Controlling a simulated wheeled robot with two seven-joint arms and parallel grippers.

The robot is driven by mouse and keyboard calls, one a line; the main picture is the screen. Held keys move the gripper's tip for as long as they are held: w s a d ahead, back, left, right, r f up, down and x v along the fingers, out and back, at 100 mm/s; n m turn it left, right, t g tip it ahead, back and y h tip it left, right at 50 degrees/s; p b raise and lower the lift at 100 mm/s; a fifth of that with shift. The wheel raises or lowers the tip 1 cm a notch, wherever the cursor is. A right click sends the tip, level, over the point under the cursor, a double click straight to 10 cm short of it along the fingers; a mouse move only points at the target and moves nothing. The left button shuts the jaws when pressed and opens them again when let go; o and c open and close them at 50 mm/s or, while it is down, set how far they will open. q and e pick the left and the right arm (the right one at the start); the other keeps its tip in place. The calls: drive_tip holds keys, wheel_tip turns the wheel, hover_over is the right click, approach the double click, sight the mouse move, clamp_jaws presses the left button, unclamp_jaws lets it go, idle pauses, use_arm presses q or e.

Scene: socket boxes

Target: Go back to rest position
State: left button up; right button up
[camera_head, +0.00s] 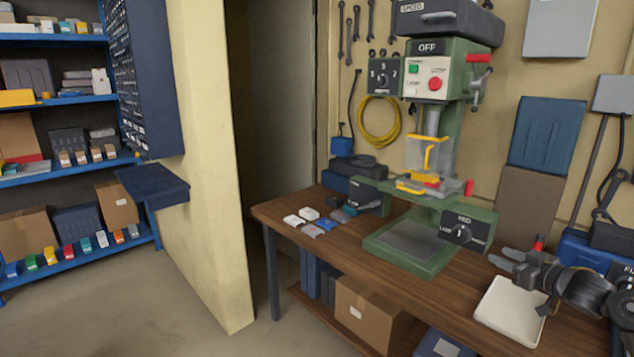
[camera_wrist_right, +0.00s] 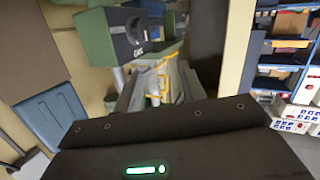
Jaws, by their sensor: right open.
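My right gripper (camera_head: 503,256) is at the right of the head view, over the workbench near the white tray (camera_head: 508,312). Its fingers are apart and point left, with nothing seen between them. The fingers also show in the right wrist view (camera_wrist_right: 158,92), partly hidden by the dark wrist body. My left gripper is not in view. Several small boxes, among them a white box (camera_head: 309,213) and a blue box (camera_head: 321,225), lie at the left end of the workbench, away from the gripper.
A green drill press (camera_head: 410,240) stands on the wooden workbench (camera_head: 290,205), left of my right gripper. A blue case (camera_head: 585,248) is behind my right arm. Blue shelves (camera_head: 60,177) stand far left. The floor (camera_head: 190,315) at the lower left is clear.

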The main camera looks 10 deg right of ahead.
drive_tip(key=s+a+f+g+h, duration=0.2)
drive_tip(key=s+a+f, duration=0.3)
drive_tip(key=a+f, duration=0.4)
drive_tip(key=s+a+f+g+h, duration=0.15)
drive_tip(key=s+a+f, duration=0.25)
drive_tip(key=a+f, duration=0.55)
drive_tip(key=s+a+f+m+g, duration=0.1)
drive_tip(key=s+a+f+g, duration=0.3)
drive_tip(key=s, duration=0.7)
drive_tip(key=s+a+f+g, duration=0.2)
drive_tip(key=s+a, duration=0.3)
drive_tip(key=s, duration=0.5)
drive_tip(key=s+a+f+m+g, duration=0.1)
drive_tip(key=s+a+f+g, duration=0.3)
drive_tip(key=s, duration=0.7)
wheel_tip(320, 180, down, 23)
drive_tip(key=s, duration=0.1)
drive_tip(key=s+d+f+g, duration=0.1)
drive_tip(key=s+d+f, duration=0.1)
drive_tip(key=s+f, duration=1.4)
drive_tip(key=shift+s+d+f, duration=0.3)
drive_tip(key=shift+s+f, duration=0.1)
drive_tip(key=shift+f, duration=0.3)
